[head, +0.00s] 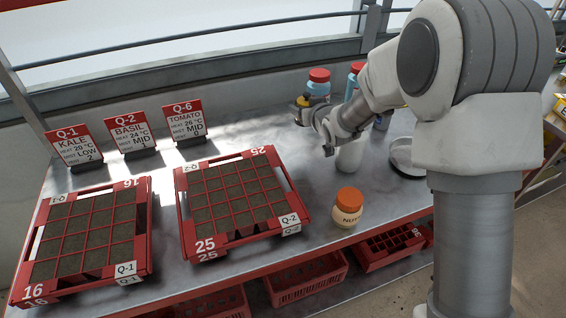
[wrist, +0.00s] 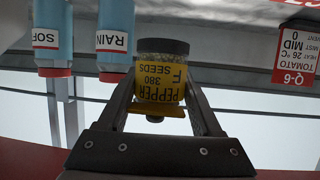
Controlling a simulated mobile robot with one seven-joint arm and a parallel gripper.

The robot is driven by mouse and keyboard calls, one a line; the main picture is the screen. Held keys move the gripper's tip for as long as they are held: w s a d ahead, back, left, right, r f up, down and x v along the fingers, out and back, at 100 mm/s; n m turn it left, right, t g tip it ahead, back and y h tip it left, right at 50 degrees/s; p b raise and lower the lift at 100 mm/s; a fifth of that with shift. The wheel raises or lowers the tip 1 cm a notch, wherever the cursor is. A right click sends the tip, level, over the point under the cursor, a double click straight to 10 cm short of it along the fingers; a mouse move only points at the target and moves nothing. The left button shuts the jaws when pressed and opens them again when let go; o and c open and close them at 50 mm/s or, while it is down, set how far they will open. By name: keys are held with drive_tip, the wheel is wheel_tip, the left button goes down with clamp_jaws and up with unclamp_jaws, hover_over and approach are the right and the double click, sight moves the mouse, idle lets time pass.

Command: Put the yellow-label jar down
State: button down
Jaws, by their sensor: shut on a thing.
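The yellow-label jar (wrist: 160,72) is between my gripper's two fingers in the wrist view, which is upside down.
Red-capped blue bottles (head: 319,84) stand behind my gripper. An orange-lid jar (head: 347,209), a white container (head: 349,156) and a round dish (head: 404,158) are on the bench. Two soil trays (head: 187,232) (head: 146,240) lie left, with sign cards (head: 185,122) behind. Bare bench (head: 315,180) lies between.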

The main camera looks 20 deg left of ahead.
drive_tip(key=shift+w+a+f, duration=0.2)
drive_tip(key=shift+a+f, duration=0.05)
drive_tip(key=shift+a+f+b, duration=0.1)
drive_tip(key=shift+f+b, duration=0.2)
wheel_tip(320, 180, down, 9)
drive_tip(key=shift+f+b, duration=0.1)
drive_tip(key=shift+b, duration=1)
drive_tip(key=shift+f, duration=0.1)
drive_tip(key=shift+f+b, duration=0.15)
drive_tip(key=shift+b, duration=0.15)
drive_tip(key=shift+c, duration=0.3)
unclamp_jaws()
drive_tip(key=shift+r, duration=0.2)
